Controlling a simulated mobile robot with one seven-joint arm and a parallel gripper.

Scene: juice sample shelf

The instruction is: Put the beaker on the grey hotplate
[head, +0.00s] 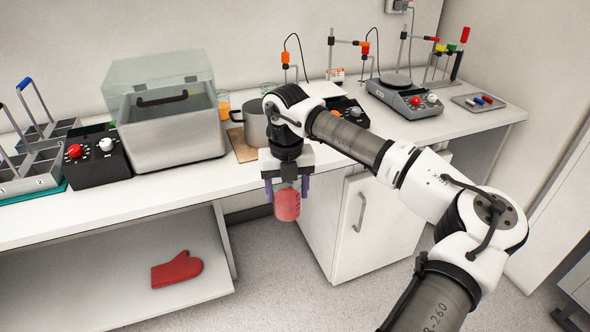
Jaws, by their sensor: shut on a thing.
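My gripper (287,185) is shut on a beaker (287,206) holding red liquid. The beaker hangs roughly upright in front of the bench's front edge, below the level of the bench top and clear of it. The grey hotplate (412,103) stands on the bench at the right, behind my arm. It has a dark round plate on top and a red and a white knob in front. Nothing is seen standing on its plate. The beaker is well to the left of the grey hotplate and nearer to me.
A black hotplate (351,114) stands left of the grey one, partly hidden by my arm. Stands with clamps rise behind. A lidded water bath (170,130), a pot (256,122), a black unit (97,155) and a tray (478,102) also occupy the bench (200,183).

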